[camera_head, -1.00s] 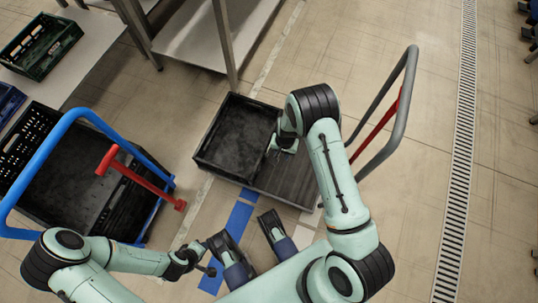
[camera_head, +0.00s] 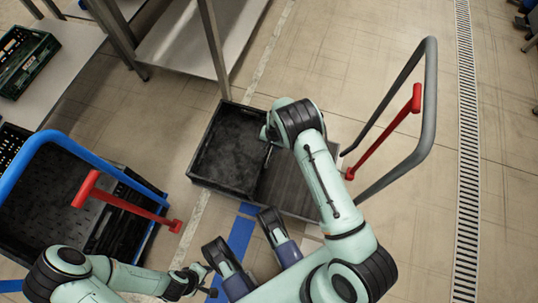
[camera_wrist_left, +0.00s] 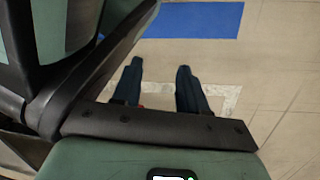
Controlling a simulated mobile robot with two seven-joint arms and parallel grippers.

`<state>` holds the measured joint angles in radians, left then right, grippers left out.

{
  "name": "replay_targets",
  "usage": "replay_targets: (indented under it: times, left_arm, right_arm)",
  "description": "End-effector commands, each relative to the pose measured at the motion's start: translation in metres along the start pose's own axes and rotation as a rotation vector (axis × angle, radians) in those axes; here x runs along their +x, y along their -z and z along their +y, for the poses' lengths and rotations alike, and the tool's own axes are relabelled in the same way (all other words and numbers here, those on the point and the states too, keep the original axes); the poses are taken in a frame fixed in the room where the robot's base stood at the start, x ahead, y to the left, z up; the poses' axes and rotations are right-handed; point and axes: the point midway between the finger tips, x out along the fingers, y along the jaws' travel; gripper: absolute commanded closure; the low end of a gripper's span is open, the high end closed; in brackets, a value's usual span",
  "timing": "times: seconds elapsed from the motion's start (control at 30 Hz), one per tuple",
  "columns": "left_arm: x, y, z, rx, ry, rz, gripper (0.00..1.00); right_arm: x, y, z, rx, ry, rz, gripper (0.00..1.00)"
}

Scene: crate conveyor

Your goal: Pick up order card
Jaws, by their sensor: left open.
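I cannot make out an order card in either view. My right gripper (camera_head: 268,137) is at the right side of a black crate (camera_head: 218,188) that stands on the grey-handled cart (camera_head: 290,185). Its arm partly hides it, so I cannot tell its jaws or whether it holds anything. My left gripper (camera_head: 203,277) is low in the head view, over the floor. In the left wrist view its two dark fingers (camera_wrist_left: 158,85) stand apart with nothing between them, above tiled floor with blue and white markings.
A blue-handled cart (camera_head: 32,150) with a large black crate is at the left. A green crate (camera_head: 28,62) sits on a table at upper left. The grey cart's handle (camera_head: 430,110) rises at the right. Floor right of it is clear up to a drain grate (camera_head: 467,170).

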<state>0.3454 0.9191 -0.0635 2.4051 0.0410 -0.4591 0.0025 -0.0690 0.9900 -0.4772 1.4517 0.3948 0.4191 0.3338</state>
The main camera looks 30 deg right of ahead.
Motion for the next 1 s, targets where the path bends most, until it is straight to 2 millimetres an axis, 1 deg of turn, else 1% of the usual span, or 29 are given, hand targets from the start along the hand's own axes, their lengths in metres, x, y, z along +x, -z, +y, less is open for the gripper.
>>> replay_targets:
  times: [0.03, 0.2, 0.3, 0.53, 0.57, 0.6, 0.63, 1.0]
  left_arm:
    - [0.004, -0.004, -0.004, -0.005, 0.007, -0.015, 0.57]
    - [0.016, -0.022, -0.018, -0.026, 0.036, -0.082, 0.57]
    - [0.018, -0.028, -0.023, -0.034, 0.046, -0.105, 0.57]
    - [0.017, -0.03, -0.024, -0.035, 0.048, -0.11, 0.57]
    - [0.017, -0.03, -0.024, -0.035, 0.048, -0.109, 0.57]
    - [0.017, -0.029, -0.024, -0.034, 0.048, -0.109, 0.57]
    - [0.017, -0.029, -0.024, -0.034, 0.048, -0.109, 0.57]
    - [0.017, -0.029, -0.023, -0.033, 0.047, -0.107, 0.57]
  right_arm:
    - [0.008, -0.001, 0.0, -0.001, -0.002, -0.002, 0.67]
    - [0.035, -0.003, -0.001, 0.001, -0.003, -0.001, 0.67]
    - [0.045, -0.003, -0.001, 0.0, -0.002, -0.001, 0.67]
    - [0.046, -0.003, -0.001, 0.0, -0.001, 0.0, 0.67]
    - [0.046, -0.003, -0.001, 0.0, -0.001, 0.0, 0.77]
    - [0.046, -0.003, -0.001, 0.0, -0.001, 0.0, 0.9]
    - [0.046, -0.003, -0.001, 0.0, -0.001, 0.0, 1.0]
    - [0.045, -0.003, -0.001, 0.0, -0.001, -0.001, 1.0]
